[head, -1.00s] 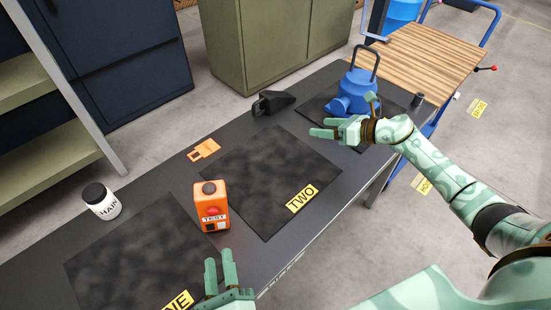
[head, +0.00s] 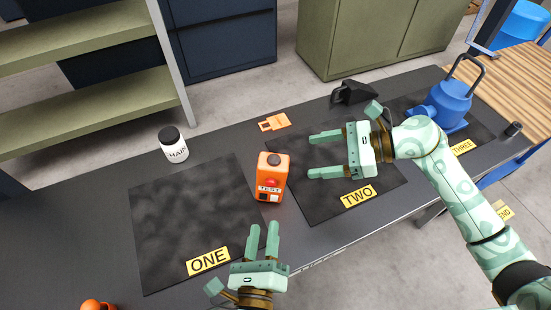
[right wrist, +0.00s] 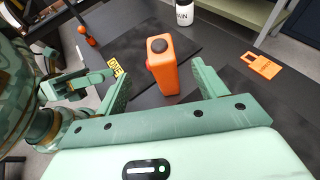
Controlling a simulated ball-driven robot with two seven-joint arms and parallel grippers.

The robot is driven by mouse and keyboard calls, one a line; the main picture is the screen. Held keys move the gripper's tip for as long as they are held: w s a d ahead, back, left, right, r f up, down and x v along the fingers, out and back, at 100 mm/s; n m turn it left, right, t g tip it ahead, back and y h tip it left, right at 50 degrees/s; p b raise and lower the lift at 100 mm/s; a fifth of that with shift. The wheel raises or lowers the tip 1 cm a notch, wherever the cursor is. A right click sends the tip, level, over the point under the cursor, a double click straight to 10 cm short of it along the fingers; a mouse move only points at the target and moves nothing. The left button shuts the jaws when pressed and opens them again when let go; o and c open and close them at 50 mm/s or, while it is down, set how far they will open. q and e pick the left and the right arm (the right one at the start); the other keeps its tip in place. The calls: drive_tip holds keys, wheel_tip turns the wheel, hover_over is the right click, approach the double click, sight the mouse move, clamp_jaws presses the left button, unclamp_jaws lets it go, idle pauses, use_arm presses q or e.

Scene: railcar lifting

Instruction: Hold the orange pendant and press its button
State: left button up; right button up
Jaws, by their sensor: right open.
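The orange pendant (head: 270,163) stands upright on the dark table between mats ONE and TWO. It has a black knob on top, a TEST label and a red button (head: 269,182) on its front. My right gripper (head: 312,155) is open and empty above mat TWO, its fingers pointing left at the pendant, apart from it. In the right wrist view the pendant (right wrist: 163,75) shows between the fingers, with the red button at its left edge. My left gripper (head: 263,229) is open and empty in front of the pendant, fingers pointing toward the far side.
An orange tag (head: 273,122) and a black wedge-like object (head: 353,92) lie behind mat TWO. A blue device (head: 446,103) stands at the right. An orange-topped object (head: 97,305) shows at the near left.

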sight(278, 161)
drive_tip(key=x, duration=1.1)
drive_tip(key=shift+a+f, duration=0.15)
drive_tip(key=shift+a, duration=0.2)
drive_tip(key=c, duration=1.3)
drive_tip(key=shift+o, duration=0.2)
use_arm(q)
clamp_jaws()
drive_tip(key=shift+a, duration=0.1)
